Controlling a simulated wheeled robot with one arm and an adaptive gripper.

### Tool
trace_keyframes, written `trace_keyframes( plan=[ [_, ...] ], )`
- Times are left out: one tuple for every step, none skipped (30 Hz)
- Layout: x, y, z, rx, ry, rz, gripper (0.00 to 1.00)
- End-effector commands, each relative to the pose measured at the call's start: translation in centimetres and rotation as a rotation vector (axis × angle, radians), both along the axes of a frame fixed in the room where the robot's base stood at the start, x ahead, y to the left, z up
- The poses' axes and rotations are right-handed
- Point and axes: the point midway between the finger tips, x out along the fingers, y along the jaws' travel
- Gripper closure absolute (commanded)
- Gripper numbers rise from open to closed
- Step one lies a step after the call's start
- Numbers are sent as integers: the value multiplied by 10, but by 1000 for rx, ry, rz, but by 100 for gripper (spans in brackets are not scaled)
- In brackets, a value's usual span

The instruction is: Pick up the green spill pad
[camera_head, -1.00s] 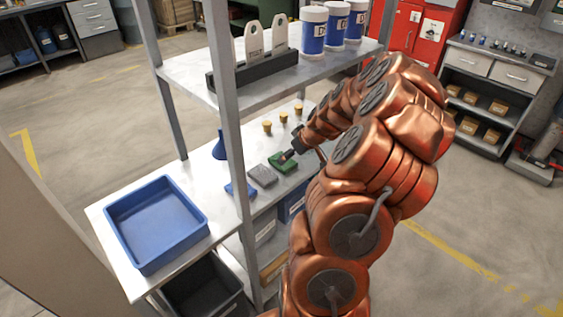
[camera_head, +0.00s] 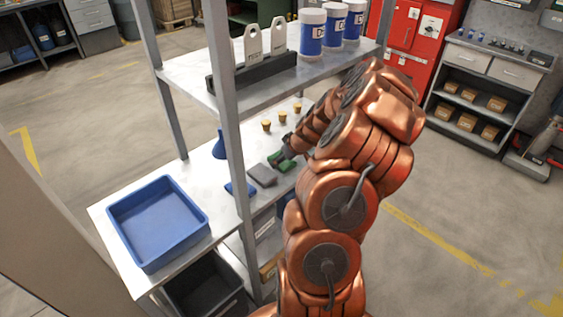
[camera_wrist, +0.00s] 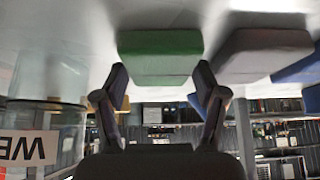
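The green spill pad (camera_head: 288,166) lies on the lower shelf, partly covered by my gripper (camera_head: 282,155) in the head view. In the wrist view the green pad (camera_wrist: 160,57) is in front of my gripper (camera_wrist: 160,84). The two fingers are spread, one near each side of the pad's near end. I cannot tell whether they touch it. The pad still rests on the shelf surface.
A grey pad (camera_head: 262,175) and a blue pad (camera_head: 238,188) lie to the left of the green one. Yellow-brown pieces (camera_head: 282,117) stand behind. A shelf post (camera_head: 232,120) and the upper shelf (camera_head: 188,77) border the space. A blue tray (camera_head: 158,222) stands at left.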

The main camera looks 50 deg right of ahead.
Motion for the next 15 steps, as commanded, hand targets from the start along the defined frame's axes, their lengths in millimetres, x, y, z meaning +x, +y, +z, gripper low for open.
trace_keyframes(
  plan=[
    [0, 0, 0, 0, 0, 0, 38],
    [0, 0, 0, 0, 0, 0, 41],
    [0, 0, 0, 0, 0, 0, 45],
    [0, 0, 0, 0, 0, 0, 48],
    [0, 0, 0, 0, 0, 0, 52],
    [0, 0, 0, 0, 0, 0, 56],
    [0, 0, 0, 0, 0, 0, 56],
    [0, 0, 0, 0, 0, 0, 56],
    [0, 0, 0, 0, 0, 0, 56],
    [0, 0, 0, 0, 0, 0, 56],
    [0, 0, 0, 0, 0, 0, 56],
    [0, 0, 0, 0, 0, 0, 56],
    [0, 0, 0, 0, 0, 0, 56],
    [0, 0, 0, 0, 0, 0, 56],
    [0, 0, 1, 0, 0, 0, 56]
  ],
)
